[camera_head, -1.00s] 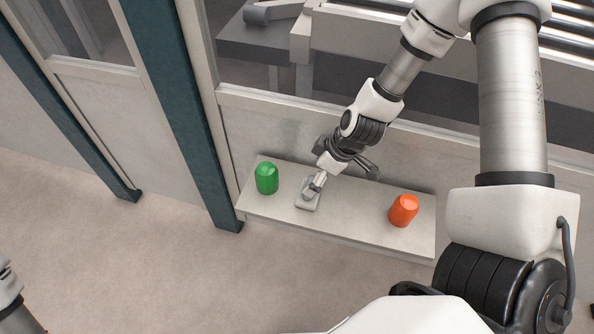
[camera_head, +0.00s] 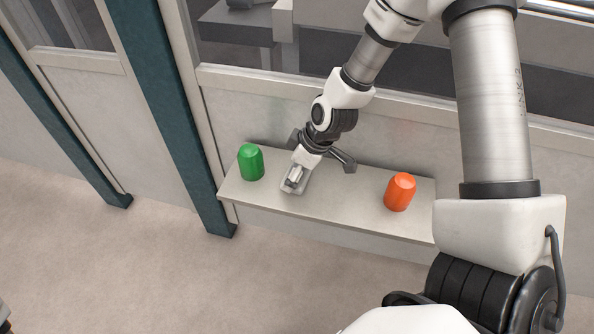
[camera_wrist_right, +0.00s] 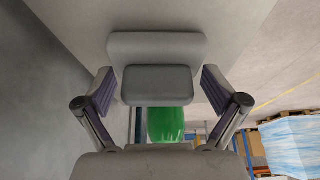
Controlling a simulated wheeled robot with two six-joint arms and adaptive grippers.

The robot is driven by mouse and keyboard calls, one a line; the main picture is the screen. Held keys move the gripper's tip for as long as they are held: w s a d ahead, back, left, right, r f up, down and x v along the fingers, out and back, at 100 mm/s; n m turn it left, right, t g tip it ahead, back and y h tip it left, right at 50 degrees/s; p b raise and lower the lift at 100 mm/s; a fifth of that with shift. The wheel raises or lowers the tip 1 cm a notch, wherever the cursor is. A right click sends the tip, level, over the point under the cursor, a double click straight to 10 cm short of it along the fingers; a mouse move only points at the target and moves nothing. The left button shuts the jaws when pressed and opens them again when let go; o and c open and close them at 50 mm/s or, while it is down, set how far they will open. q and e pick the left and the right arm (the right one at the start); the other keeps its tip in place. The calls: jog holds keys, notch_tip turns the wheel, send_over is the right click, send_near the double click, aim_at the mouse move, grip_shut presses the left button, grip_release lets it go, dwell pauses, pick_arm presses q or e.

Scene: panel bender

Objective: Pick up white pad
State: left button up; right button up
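The white pad (camera_head: 290,190) looks like a pale grey flat base with a raised block, and lies on a narrow shelf between a green cap and an orange cap. My right gripper (camera_head: 294,179) is over it and hides part of it. In the right wrist view the pad's raised block (camera_wrist_right: 157,86) is between my two fingers (camera_wrist_right: 159,80), with a small gap on each side. The right gripper is open. My left gripper is not in view.
The green cap (camera_head: 251,163) stands on the pale shelf (camera_head: 340,205) left of the pad; it also shows in the right wrist view (camera_wrist_right: 166,124). The orange cap (camera_head: 400,192) stands further right. A panel wall (camera_head: 400,150) rises behind the shelf.

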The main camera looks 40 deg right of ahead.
aim_at(293, 165)
jog(key=shift+s+a, duration=0.1)
jog(key=c, duration=0.3)
jog(key=shift+c, duration=0.2)
notch_tip(293, 165, up, 18)
jog(key=p, duration=1.7)
jog(key=shift+o, duration=0.6)
